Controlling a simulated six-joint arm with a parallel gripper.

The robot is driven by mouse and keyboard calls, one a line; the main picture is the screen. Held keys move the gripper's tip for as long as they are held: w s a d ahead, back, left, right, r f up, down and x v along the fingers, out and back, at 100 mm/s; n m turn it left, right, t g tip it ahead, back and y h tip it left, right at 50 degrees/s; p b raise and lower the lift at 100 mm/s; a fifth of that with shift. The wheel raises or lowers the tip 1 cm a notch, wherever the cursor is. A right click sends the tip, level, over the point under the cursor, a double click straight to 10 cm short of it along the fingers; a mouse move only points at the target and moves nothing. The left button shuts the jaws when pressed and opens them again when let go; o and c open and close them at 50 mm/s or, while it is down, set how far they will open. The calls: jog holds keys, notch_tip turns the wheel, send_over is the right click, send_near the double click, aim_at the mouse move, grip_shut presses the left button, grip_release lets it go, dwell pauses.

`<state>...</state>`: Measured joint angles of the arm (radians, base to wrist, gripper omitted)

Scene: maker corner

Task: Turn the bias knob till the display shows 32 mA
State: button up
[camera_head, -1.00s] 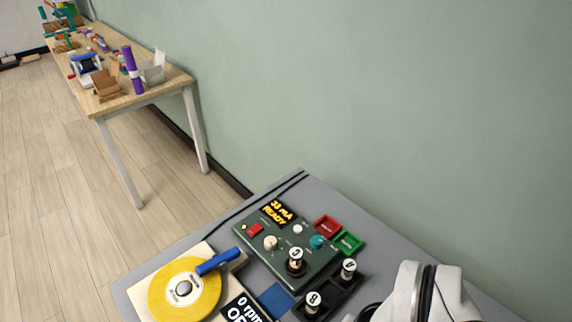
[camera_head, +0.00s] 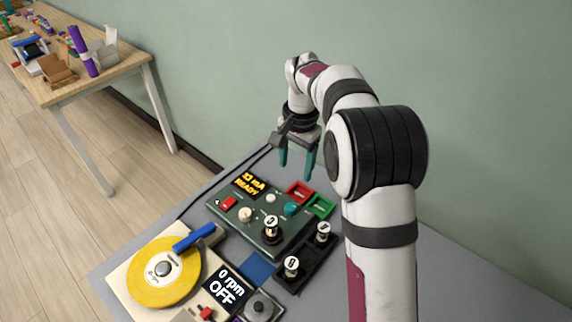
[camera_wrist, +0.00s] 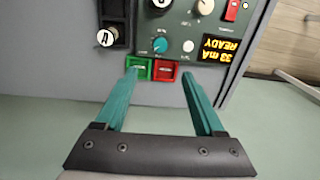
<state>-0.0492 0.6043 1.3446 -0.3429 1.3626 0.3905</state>
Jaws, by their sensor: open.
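The green tester box (camera_head: 262,243) sits on the grey bench. Its display (camera_head: 249,185) is lit, and in the wrist view the display (camera_wrist: 220,49) reads 33 mA READY. A teal knob (camera_head: 291,209) is at the box's right side, and a cream knob (camera_head: 246,214) is nearer its middle; the labels are too small to tell which is bias. The teal knob (camera_wrist: 160,45) and cream knob (camera_wrist: 205,6) also show in the wrist view. My gripper (camera_head: 297,164) is open and empty, above and behind the box, its teal fingers pointing down, apart from both knobs.
A red tray (camera_head: 299,193) and a green tray (camera_head: 320,206) lie behind the box. A black holder (camera_head: 304,272) with tubes, a yellow disc (camera_head: 165,285) with a blue arm, and a 0 rpm OFF display (camera_head: 225,287) stand nearby. A wall runs behind.

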aim_at(291, 206)
jog(key=f, duration=1.5)
jog(key=shift+w+a+f, duration=0.2)
jog(key=shift+w+a, duration=0.1)
jog(key=shift+a, duration=0.05)
grip_shut()
jog(key=shift+n, duration=0.3)
